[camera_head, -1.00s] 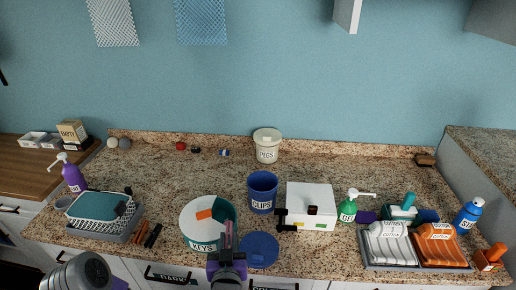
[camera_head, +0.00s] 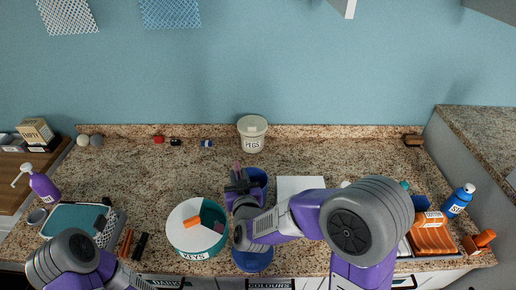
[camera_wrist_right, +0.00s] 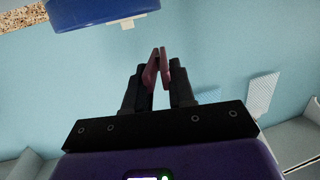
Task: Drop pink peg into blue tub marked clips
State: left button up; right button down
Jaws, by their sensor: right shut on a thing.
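My right gripper (camera_head: 240,180) is shut on the pink peg (camera_head: 237,167), which points up from the fingertips. The right wrist view also shows the peg (camera_wrist_right: 157,68) between the dark fingers. In the head view the blue tub (camera_head: 259,176) stands just right of the gripper, partly hidden by it and my right arm; its clips label is covered. A blue shape at the top of the right wrist view (camera_wrist_right: 95,11) looks like the tub. I cannot tell whether the peg is over its opening. Part of my left arm shows at bottom left; its gripper is out of view.
The keys tub (camera_head: 190,249) with a half-open white lid stands in front left. A blue lid (camera_head: 252,262) lies below my right arm. The pegs tub (camera_head: 252,136) stands behind. A white box (camera_head: 300,184) is at right, partly covered.

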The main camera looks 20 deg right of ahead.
jog(key=w+d+r+p, duration=0.1)
jog(key=d+r, duration=0.5)
jog(key=r, duration=0.1)
notch_tip(320, 180, down, 6)
jog(key=b, duration=0.4)
jog(key=shift+f+b, duration=0.25)
jog(key=shift+b, duration=0.1)
jog(key=shift+w, duration=0.1)
jog(key=c, duration=0.9)
grip_release()
jog(key=shift+o, duration=0.2)
